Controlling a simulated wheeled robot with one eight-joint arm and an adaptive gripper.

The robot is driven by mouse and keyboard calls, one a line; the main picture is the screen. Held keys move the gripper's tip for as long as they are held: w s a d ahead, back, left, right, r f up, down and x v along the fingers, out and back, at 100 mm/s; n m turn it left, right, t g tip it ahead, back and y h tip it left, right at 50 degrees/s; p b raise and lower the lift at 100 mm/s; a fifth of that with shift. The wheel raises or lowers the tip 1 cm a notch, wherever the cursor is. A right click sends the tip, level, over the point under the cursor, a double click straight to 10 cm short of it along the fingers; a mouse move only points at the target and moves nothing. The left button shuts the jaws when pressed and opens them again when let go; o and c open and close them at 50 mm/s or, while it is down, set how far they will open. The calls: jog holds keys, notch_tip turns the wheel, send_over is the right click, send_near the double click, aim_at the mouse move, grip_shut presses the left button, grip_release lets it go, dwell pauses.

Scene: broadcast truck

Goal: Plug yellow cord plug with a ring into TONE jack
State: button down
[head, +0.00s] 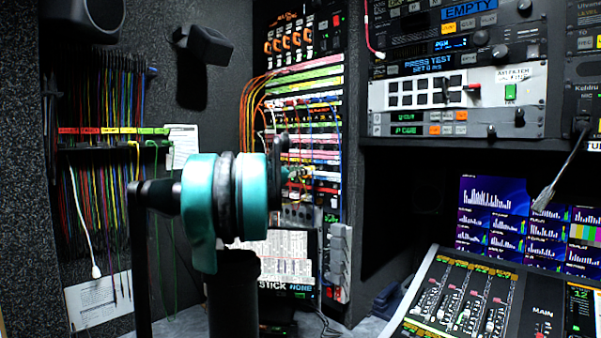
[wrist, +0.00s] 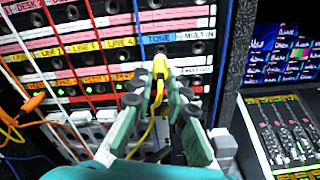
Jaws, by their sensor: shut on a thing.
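My gripper (wrist: 161,84) is shut on a yellow plug (wrist: 160,66) in the wrist view. The plug points away from me at the patch panel, and its yellow cord (wrist: 146,134) hangs down between the fingers. I cannot make out a ring on it. The blue TONE label (wrist: 159,39) is just above the plug's tip. The TONE jack itself is mostly hidden behind the plug, and I cannot tell whether the tip is inside it. In the head view my arm hides most of the gripper, in front of the patch panel (head: 318,140).
Orange and red cords (wrist: 38,103) are plugged in at the left of the panel. A blue cord (wrist: 222,62) runs down close on the right. A mixing desk (wrist: 284,128) stands to the right. Spare cords hang on a rack (head: 100,143) at the far left.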

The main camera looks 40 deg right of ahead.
jog(key=shift+w+d, duration=0.15)
jog(key=shift+d, duration=1.75)
jog(key=c, duration=1.4)
grip_release()
jog(key=a, duration=0.8)
jog(key=s+a, duration=0.1)
jog(key=a, duration=0.3)
